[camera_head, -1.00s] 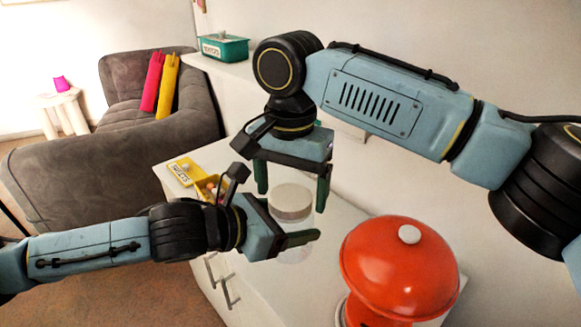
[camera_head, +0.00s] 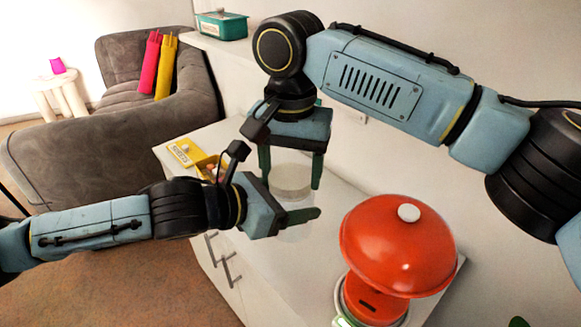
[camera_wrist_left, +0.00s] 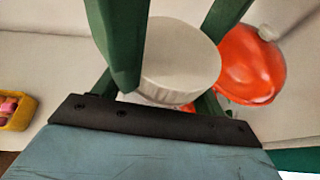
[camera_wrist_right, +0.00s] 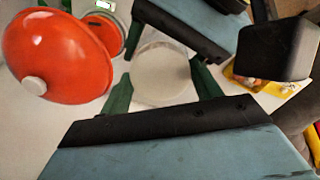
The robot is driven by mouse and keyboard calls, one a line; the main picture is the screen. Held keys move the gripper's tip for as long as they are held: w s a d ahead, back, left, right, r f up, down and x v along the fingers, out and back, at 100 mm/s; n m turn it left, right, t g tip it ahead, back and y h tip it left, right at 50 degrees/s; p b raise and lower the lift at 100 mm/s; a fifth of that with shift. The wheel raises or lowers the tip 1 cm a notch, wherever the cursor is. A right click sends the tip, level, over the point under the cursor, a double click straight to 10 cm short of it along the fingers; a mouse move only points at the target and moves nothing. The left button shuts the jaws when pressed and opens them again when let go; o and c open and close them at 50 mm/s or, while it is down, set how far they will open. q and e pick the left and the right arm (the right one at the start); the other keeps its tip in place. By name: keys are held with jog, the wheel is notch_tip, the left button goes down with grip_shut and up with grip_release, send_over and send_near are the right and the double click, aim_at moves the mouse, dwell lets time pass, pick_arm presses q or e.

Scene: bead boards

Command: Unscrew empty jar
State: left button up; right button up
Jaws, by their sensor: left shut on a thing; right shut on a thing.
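A jar stands between my two grippers, its pale round lid (camera_head: 291,178) on top and its clear body (camera_head: 296,232) faintly visible below. The lid also shows as a pale disc in the left wrist view (camera_wrist_left: 180,62) and the right wrist view (camera_wrist_right: 163,77). My right gripper (camera_head: 291,184) comes from above, with its green fingers on either side of the lid. My left gripper (camera_head: 298,212) reaches in from the left, lower, around the jar; its far finger is hidden. Both are shut on the jar. I cannot tell whether lid and body are apart.
A red domed appliance (camera_head: 398,245) with a white knob stands close right of the jar on the white counter (camera_head: 265,262). An open yellow box (camera_head: 208,165) with small pieces lies behind left. A green box (camera_head: 222,27) sits on the back ledge; a wall bounds the right.

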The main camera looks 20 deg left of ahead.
jog(key=shift+d+n, duration=0.1)
jog(key=shift+n, duration=0.6)
jog(key=o, duration=1)
jog(key=shift+o, duration=0.4)
jog(key=shift+a, duration=0.2)
